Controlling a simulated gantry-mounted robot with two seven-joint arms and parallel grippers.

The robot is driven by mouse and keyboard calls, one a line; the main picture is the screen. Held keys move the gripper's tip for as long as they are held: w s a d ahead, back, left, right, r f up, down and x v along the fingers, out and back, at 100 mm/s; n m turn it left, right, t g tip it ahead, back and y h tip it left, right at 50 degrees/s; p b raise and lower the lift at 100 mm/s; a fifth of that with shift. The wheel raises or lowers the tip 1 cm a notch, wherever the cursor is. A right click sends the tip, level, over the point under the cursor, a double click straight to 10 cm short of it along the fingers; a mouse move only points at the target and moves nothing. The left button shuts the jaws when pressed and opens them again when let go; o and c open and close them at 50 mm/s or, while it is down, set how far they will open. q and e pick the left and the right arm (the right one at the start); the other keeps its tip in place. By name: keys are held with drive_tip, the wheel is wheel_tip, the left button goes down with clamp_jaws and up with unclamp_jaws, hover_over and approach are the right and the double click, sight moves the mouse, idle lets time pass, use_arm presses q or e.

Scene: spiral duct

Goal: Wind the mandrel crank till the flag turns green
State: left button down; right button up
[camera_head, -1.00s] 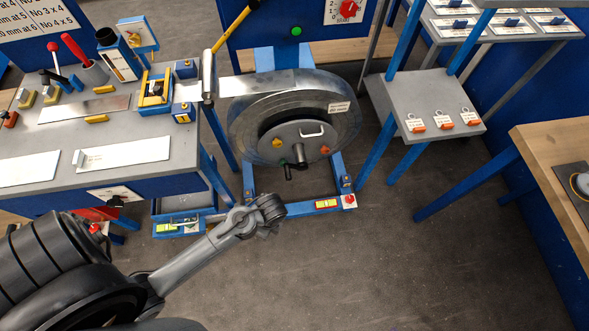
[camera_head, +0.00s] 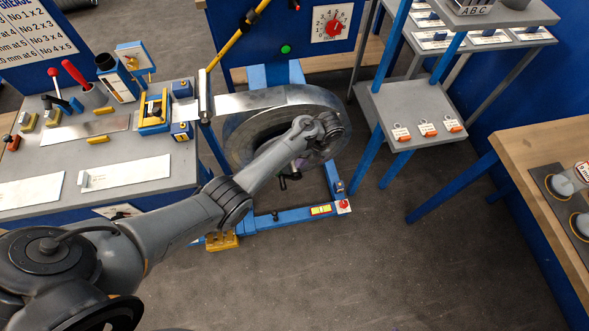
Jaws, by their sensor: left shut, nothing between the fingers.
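The mandrel is a large drum wound with shiny metal strip (camera_head: 238,128) at the centre of the head view. The crank's black handle (camera_head: 283,183) shows below the arm, at the drum's lower edge; the rest of the crank is hidden. My left gripper (camera_head: 333,127) is at the end of the arm, in front of the drum's upper right. Its fingers are hard to make out, but it looks shut and empty. I cannot pick out a flag for certain. My right gripper is out of view.
A green round lamp or button (camera_head: 286,49) and a dial with a red knob (camera_head: 333,27) are on the blue panel behind. A grey bench (camera_head: 60,165) with tools stands left. A grey shelf (camera_head: 400,102) and a wooden table (camera_head: 530,150) stand right. The floor between is clear.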

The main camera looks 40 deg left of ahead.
sight(284, 183)
use_arm(q)
drive_tip(key=b+x, duration=0.3)
drive_tip(key=x, duration=1)
drive_tip(key=shift+f+b, duration=0.2)
drive_tip(key=shift+b, duration=0.2)
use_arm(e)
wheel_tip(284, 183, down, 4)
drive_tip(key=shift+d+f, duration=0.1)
